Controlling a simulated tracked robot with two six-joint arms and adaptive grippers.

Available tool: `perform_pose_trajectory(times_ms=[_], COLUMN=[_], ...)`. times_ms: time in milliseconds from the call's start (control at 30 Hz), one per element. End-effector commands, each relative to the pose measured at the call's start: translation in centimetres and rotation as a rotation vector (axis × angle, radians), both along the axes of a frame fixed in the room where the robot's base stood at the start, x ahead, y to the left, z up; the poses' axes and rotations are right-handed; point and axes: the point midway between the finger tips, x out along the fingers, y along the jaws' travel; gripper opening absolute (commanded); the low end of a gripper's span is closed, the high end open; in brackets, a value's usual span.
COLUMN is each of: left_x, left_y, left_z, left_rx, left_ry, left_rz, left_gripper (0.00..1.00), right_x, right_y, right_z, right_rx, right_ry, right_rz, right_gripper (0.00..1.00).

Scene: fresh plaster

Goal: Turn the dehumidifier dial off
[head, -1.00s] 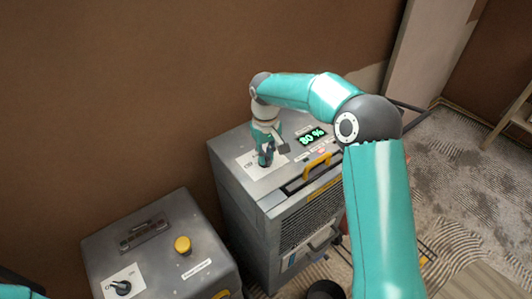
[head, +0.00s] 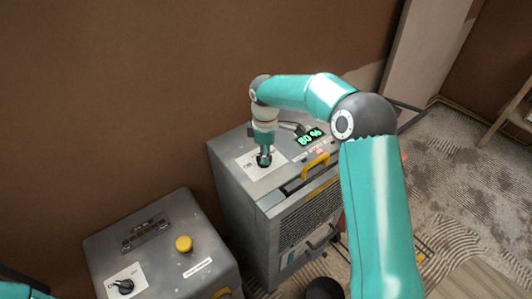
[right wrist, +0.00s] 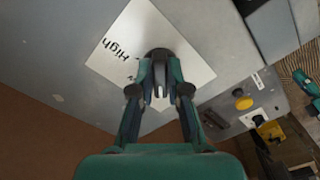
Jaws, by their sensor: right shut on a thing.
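The dehumidifier (head: 235,185) is the grey metal box with a green "80 %" display (head: 310,137) on top. Its dark dial (right wrist: 158,54) sits on a white label plate (right wrist: 120,45), where the word "High" shows in the right wrist view. My right gripper (head: 264,158) points down over the plate and is shut on the dial, one finger on each side; in the right wrist view the gripper (right wrist: 160,80) hides part of the dial. "Off" cannot be read. My left gripper is not in the head view; only a bit of teal arm shows at the bottom left corner.
A second, lower grey box (head: 160,245) stands at the left with a yellow knob (head: 183,244) and its own black switch (head: 122,287). A yellow handle (head: 316,165) is on the dehumidifier's front edge. A brown wall rises close behind both.

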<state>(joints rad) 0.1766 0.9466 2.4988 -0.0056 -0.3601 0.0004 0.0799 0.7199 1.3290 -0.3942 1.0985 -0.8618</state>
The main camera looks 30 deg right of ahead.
Motion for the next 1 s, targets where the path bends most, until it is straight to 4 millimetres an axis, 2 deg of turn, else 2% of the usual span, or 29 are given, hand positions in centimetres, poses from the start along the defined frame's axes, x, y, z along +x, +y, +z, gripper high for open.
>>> perform_pose_trajectory(times_ms=[400, 933, 967, 1000], left_x=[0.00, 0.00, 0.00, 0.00], left_y=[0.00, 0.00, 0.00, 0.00], left_z=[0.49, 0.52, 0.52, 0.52], left_rx=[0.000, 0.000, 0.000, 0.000], left_ry=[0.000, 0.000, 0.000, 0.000], left_rz=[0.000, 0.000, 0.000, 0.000], left_gripper=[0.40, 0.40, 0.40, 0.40], right_x=[0.34, 0.39, 0.39, 0.39], right_y=[-0.15, -0.19, -0.20, -0.20], right_z=[0.29, 0.31, 0.31, 0.31], right_rx=[-0.001, -0.002, -0.002, -0.002], right_ry=[-0.011, -0.013, -0.013, -0.013], right_rz=[0.209, 0.238, 0.238, 0.238], right_gripper=[0.00, 0.00, 0.17, 0.24])
